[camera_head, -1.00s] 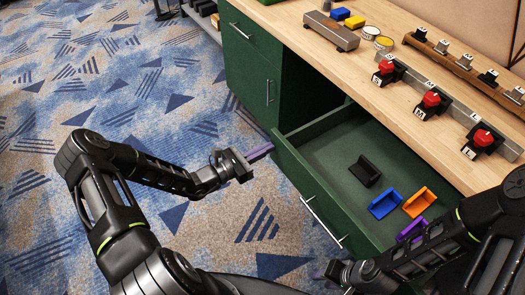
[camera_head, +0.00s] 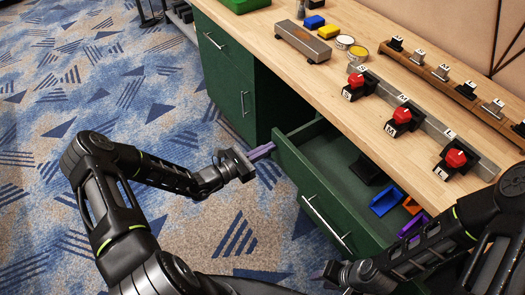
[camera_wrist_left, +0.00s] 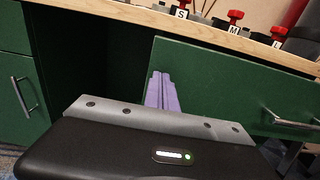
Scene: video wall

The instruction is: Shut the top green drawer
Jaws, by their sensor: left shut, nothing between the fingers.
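The top green drawer (camera_head: 325,200) stands partly out from under the wooden worktop, with its metal handle (camera_head: 326,222) on the front. It also shows in the left wrist view (camera_wrist_left: 220,85). My left gripper (camera_head: 270,149) is shut and empty, its purple fingertips at the drawer front's far left corner, seemingly touching it. In the left wrist view the shut fingers (camera_wrist_left: 162,92) point at the drawer front. My right gripper (camera_head: 322,277) is near the drawer's near end, low in the picture; its fingers are partly hidden by its arm.
Black, blue (camera_head: 386,201), orange (camera_head: 411,205) and purple (camera_head: 414,226) holders lie in the drawer. A closed green cabinet (camera_head: 230,80) is to the left. The carpet in front is clear.

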